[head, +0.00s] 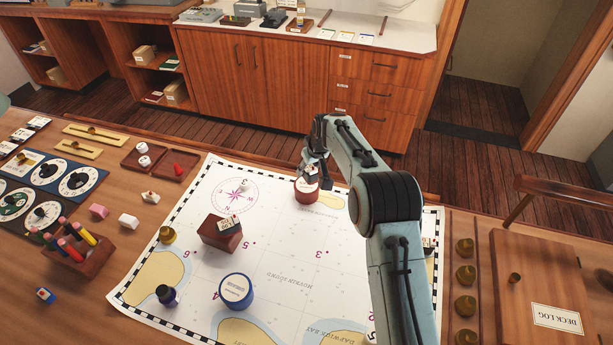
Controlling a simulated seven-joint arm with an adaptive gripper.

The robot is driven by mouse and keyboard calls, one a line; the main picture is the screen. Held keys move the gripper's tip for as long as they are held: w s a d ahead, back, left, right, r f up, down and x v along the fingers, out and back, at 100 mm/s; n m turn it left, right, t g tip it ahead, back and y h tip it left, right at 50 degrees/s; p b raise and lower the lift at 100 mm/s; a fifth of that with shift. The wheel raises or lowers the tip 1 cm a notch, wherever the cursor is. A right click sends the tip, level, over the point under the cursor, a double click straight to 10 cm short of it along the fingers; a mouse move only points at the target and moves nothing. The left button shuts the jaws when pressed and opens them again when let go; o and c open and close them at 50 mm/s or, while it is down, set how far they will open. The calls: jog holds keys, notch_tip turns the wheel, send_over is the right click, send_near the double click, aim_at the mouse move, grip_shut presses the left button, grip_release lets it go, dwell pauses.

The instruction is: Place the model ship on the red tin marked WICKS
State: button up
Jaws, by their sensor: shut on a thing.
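The red tin (306,193) stands upright on the far part of the chart, with a pale label on its side; its lettering is too small to read. My gripper (311,176) is right over the tin, fingers pointing down. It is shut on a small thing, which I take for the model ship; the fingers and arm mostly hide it. I cannot tell whether that thing touches the tin's top.
On the chart (285,265) stand a dark red box (221,233) with a small piece on top, a round blue tin (236,291), an ink bottle (167,295) and a brass piece (167,234). A deck log (545,300) lies right. Chart space right of the box is clear.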

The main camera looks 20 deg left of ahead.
aim_at(312, 166)
jog(key=w+f, duration=0.1)
jog(key=w+a+f, duration=0.1)
jog(key=shift+f, duration=0.3)
jog(key=shift+w+a+f, duration=0.1)
jog(key=shift+w+f, duration=0.1)
jog(key=shift+f, duration=1.5)
jog(key=o, duration=1)
jog(key=shift+f, duration=0.15)
jog(key=v, duration=1.2)
jog(key=shift+r, duration=0.25)
